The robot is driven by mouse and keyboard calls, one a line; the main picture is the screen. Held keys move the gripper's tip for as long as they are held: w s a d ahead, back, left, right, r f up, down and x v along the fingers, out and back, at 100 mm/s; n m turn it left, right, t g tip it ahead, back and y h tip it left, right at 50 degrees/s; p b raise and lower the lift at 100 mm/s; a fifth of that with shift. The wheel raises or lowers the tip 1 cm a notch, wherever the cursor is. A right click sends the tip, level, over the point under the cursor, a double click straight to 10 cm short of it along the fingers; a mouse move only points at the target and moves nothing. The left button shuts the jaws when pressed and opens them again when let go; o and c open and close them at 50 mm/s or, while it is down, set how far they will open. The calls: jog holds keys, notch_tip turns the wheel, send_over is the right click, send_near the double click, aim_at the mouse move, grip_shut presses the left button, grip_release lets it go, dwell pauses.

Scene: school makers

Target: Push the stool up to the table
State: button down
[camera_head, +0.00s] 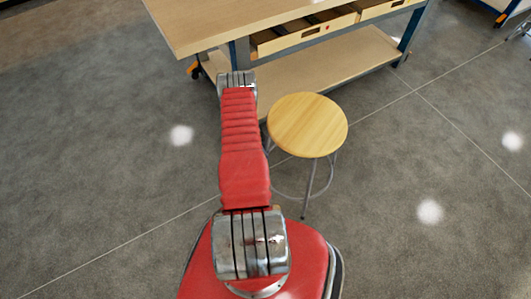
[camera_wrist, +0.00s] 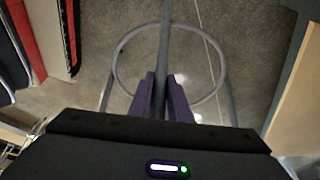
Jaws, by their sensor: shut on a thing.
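The stool (camera_head: 307,124) has a round light-wood seat and grey metal legs with a foot ring. It stands upright on the floor just in front of the table (camera_head: 225,22), with floor showing around its legs. The table has a wooden top, a blue frame and a lower shelf. In the wrist view, my gripper (camera_wrist: 161,97) has its dark purple fingers shut on one grey leg of the stool (camera_wrist: 165,45), with the foot ring around it. In the head view my gripper is hidden behind my arm and the stool.
Two drawers (camera_head: 305,36) stick out partly from under the tabletop, on the stool's side. The table's lower shelf (camera_head: 330,68) lies close behind the stool. The grey floor (camera_head: 430,150) is open to the right and left. Another blue-framed piece stands at the top right.

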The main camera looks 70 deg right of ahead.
jog(key=c, duration=1.6)
grip_release()
jog(key=shift+o, duration=0.2)
jog(key=v, duration=1.3)
jog(key=shift+w+r, duration=0.15)
jog(key=shift+r, duration=0.2)
